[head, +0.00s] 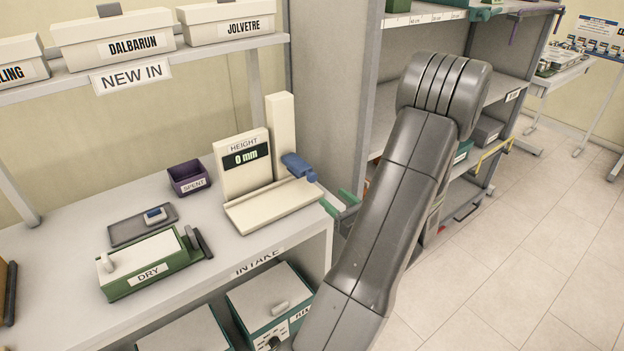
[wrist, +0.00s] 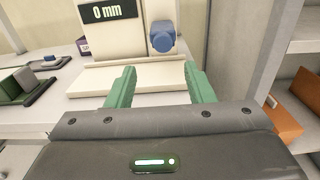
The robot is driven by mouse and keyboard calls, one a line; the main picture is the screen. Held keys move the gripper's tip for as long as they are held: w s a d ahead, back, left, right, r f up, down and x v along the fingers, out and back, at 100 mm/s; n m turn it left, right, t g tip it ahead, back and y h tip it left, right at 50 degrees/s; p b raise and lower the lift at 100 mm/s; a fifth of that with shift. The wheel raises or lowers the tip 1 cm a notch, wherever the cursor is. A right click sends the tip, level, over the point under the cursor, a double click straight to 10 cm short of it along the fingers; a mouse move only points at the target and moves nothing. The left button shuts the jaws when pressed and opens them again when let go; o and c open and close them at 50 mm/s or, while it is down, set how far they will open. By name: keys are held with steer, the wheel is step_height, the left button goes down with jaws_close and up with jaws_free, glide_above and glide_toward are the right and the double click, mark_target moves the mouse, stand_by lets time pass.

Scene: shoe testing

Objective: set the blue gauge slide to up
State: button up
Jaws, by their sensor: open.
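The height gauge (head: 243,168) is cream, with a base plate, an upright post and a display reading 0 mm. Its blue slide (head: 298,166) sits low on the post, just above the base plate, in the head view. In the wrist view the blue slide (wrist: 163,38) shows its round end toward me, ahead and right of centre. My gripper (wrist: 161,80) is open and empty, its two green fingers apart in front of the gauge's base plate (wrist: 150,78). In the head view the green fingertips show at the gauge's right, partly hidden by my arm.
A purple SPENT bin (head: 189,178) stands left of the gauge. A green DRY box (head: 152,265) and a dark tray (head: 143,226) lie further left on the table. A shelf with boxes (head: 224,20) hangs above. A grey rack (head: 335,90) stands close at right.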

mark_target(314, 179)
steer(key=p+x, duration=0.1)
steer(key=x, duration=1)
steer(key=shift+w+d+p, duration=0.1)
steer(key=shift+w+p, duration=0.2)
steer(key=shift+w, duration=0.05)
steer(key=shift+c, duration=0.2)
steer(key=c, duration=1)
step_height(314, 179, up, 9)
steer(key=p, duration=0.3)
steer(key=shift+w+r+p, duration=0.1)
steer(key=shift+p, duration=0.2)
steer(key=shift+o, duration=0.2)
steer(key=o, duration=1)
